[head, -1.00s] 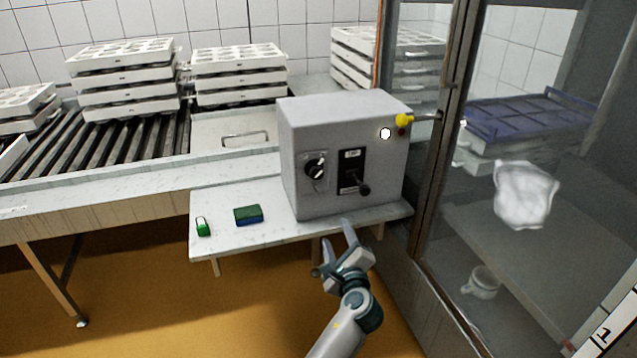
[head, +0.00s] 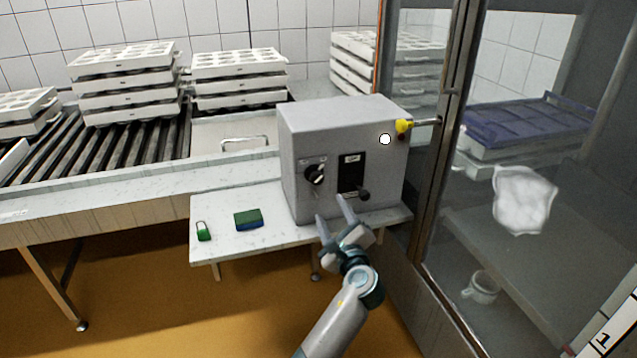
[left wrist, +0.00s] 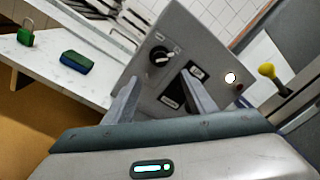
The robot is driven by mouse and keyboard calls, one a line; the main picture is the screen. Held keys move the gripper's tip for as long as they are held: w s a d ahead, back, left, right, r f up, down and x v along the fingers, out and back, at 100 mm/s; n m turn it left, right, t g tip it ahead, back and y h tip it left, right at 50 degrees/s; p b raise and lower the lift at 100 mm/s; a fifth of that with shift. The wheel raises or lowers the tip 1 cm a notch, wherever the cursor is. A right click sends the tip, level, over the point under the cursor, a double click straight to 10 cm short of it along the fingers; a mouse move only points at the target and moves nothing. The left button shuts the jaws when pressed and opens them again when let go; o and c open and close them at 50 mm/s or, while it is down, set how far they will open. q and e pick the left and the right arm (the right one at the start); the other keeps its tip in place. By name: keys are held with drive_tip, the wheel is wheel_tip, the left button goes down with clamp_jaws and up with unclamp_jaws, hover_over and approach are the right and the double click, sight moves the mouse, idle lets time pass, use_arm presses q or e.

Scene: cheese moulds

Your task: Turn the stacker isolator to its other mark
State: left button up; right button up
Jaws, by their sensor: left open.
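A grey control box (head: 300,140) stands on the small white table. Its front carries a black rotary switch (head: 316,174) with a pale pointer line and small marks above, too small to read. The switch also shows in the left wrist view (left wrist: 160,55). Right of it is a black slot plate with a black-knobbed lever (head: 362,194), low in its slot. My left gripper (head: 330,207) is open and empty, just in front of the box and below the switch, apparently not touching it. In the left wrist view its fingers (left wrist: 158,90) point at the front panel. My right gripper is not in view.
A green padlock (head: 203,231) and a green-and-blue block (head: 248,219) lie on the small table (head: 225,255). A yellow knob (head: 403,126) and a white round light (head: 385,139) are at the box's right. A glass-panelled frame (head: 440,150) stands close on the right.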

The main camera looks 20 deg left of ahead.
sight(317, 181)
use_arm(q)
drive_tip(key=p+x, duration=0.1)
drive_tip(key=x, duration=1.1)
drive_tip(key=shift+w+a, duration=0.25)
drive_tip(key=shift+w, duration=0.05)
drive_tip(key=shift+x, duration=0.9)
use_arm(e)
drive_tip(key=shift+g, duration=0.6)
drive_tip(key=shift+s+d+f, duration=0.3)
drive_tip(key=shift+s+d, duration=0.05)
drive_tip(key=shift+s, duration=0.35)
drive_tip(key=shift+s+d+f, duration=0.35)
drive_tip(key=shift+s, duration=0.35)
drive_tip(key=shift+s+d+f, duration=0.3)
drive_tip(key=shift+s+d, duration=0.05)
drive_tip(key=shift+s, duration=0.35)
use_arm(q)
drive_tip(key=shift+s, duration=0.1)
drive_tip(key=c, duration=1)
drive_tip(key=shift+c, duration=0.2)
drive_tip(key=shift+f, duration=0.1)
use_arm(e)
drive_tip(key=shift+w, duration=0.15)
